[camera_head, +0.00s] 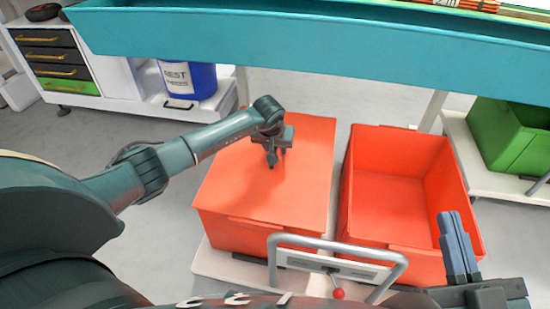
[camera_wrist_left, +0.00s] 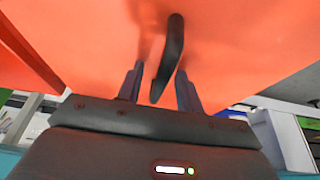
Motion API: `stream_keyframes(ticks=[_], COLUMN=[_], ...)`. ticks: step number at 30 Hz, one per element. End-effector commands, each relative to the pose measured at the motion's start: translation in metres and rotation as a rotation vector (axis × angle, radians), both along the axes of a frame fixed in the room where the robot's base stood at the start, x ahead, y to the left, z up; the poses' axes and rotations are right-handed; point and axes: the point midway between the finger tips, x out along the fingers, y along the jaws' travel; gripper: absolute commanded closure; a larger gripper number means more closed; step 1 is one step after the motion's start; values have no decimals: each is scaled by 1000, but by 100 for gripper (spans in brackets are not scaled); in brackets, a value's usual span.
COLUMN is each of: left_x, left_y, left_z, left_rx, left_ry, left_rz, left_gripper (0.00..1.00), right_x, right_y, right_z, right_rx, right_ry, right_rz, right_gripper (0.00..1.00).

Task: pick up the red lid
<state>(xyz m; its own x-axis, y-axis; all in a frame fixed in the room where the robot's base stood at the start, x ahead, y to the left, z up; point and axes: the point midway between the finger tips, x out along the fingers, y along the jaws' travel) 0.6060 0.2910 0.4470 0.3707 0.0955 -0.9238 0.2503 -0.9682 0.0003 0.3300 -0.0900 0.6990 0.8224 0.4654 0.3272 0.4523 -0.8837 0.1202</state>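The red lid (camera_head: 295,185) lies flat on top of the left red crate (camera_head: 245,237) in the head view. It fills most of the left wrist view (camera_wrist_left: 75,35). A dark curved handle (camera_wrist_left: 173,55) on the lid stands between the fingers of my left gripper (camera_wrist_left: 160,88), with gaps beside it. My left gripper (camera_head: 272,160) is open over the lid's upper middle, and its contact with the lid is unclear. My right gripper (camera_head: 458,245) is at the lower right, its two fingers close together and empty.
An open, empty red crate (camera_head: 400,190) stands to the right of the lidded one. A teal bench (camera_head: 300,38) crosses above. A green crate (camera_head: 510,135) stands at right.

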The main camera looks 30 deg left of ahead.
Motion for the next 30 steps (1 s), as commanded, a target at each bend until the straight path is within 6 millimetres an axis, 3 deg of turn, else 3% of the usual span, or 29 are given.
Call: stream_keyframes(ticks=[13,26,30], left_x=[0,1,1], left_y=[0,0,1], left_z=[0,2,16], left_rx=[1,0,1], left_ry=[0,-2,-5], left_rz=[0,1,1], left_gripper=[100,100,100], right_x=[0,0,1], right_y=[0,0,0], right_z=[0,0,3], right_rx=[-1,0,0], right_ry=[0,2,16], right_rz=[-1,-2,-1], right_gripper=[100,100,100])
